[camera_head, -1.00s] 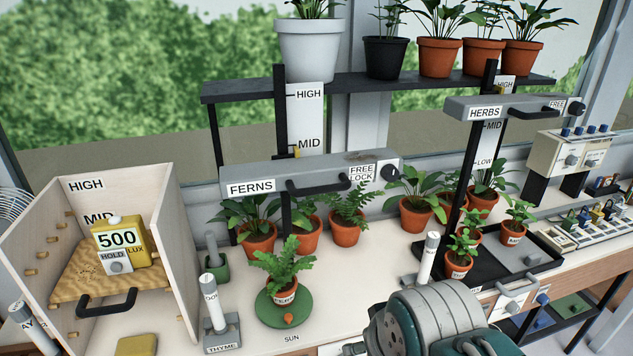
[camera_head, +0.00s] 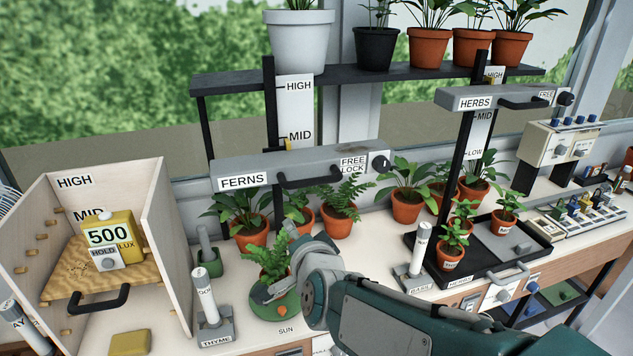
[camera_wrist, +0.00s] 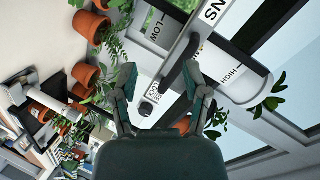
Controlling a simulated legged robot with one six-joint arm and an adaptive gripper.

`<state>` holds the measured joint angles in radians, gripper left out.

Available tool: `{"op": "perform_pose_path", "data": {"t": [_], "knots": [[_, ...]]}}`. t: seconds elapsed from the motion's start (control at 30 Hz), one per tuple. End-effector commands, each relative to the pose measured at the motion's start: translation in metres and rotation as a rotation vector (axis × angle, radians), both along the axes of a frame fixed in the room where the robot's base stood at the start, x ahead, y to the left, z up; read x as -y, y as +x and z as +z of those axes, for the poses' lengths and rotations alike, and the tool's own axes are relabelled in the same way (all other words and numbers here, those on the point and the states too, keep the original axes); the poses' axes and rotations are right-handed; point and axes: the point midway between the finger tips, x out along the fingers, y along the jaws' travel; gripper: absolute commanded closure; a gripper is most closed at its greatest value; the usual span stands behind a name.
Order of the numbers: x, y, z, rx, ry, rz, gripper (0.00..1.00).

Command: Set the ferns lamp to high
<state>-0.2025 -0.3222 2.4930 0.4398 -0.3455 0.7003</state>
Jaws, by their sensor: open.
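The ferns lamp (camera_head: 245,181) is a long grey bar with a FERNS label, on a black post at the back. Its marker sits near MID on the white scale (camera_head: 295,110), with HIGH above. A black handle (camera_head: 310,180) runs along its front. A black knob (camera_head: 381,163) is at its right end beside a FREE/LOCK label; its setting is too small to tell. My gripper (camera_wrist: 160,85) is open and empty, below and in front of the lamp. In the wrist view the lamp bar (camera_wrist: 172,60) shows beyond the fingers. I see no contact.
Several potted plants stand under the lamp, and a shelf (camera_head: 225,82) with pots hangs above. The herbs lamp (camera_head: 450,97) is to the right. A wooden box (camera_head: 155,200) with a lux meter stands left.

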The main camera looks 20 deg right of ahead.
Motion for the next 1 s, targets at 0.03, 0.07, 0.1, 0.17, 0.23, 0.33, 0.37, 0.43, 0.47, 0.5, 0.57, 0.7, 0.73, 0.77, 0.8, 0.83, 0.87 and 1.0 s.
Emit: {"op": "perform_pose_path", "data": {"t": [0.03, 0.07, 0.1, 0.17, 0.23, 0.33, 0.37, 0.43, 0.47, 0.5, 0.57, 0.7, 0.73, 0.77, 0.8, 0.83, 0.87, 1.0], "knots": [[0.000, 0.008, -0.001, 0.039, 0.059, -0.045, 0.40], [0.001, 0.012, 0.000, 0.068, 0.095, -0.075, 0.40], [0.003, 0.017, 0.001, 0.109, 0.143, -0.114, 0.40], [0.006, 0.023, 0.002, 0.169, 0.213, -0.173, 0.40], [0.011, 0.028, 0.003, 0.244, 0.289, -0.239, 0.40], [0.017, 0.030, 0.004, 0.352, 0.383, -0.324, 0.40], [0.019, 0.031, 0.004, 0.382, 0.405, -0.344, 0.40], [0.023, 0.030, 0.005, 0.443, 0.448, -0.383, 0.40], [0.024, 0.029, 0.006, 0.466, 0.463, -0.396, 0.40], [0.026, 0.028, 0.006, 0.490, 0.477, -0.410, 0.40], [0.028, 0.027, 0.007, 0.515, 0.490, -0.423, 0.40], [0.031, 0.031, 0.009, 0.532, 0.501, -0.433, 0.40], [0.032, 0.034, 0.009, 0.532, 0.500, -0.433, 0.40], [0.034, 0.038, 0.010, 0.531, 0.500, -0.433, 0.40], [0.036, 0.044, 0.011, 0.532, 0.499, -0.433, 0.40], [0.038, 0.048, 0.012, 0.531, 0.499, -0.434, 0.40], [0.041, 0.053, 0.013, 0.532, 0.498, -0.435, 0.40], [0.050, 0.078, 0.017, 0.530, 0.497, -0.433, 0.40]]}}
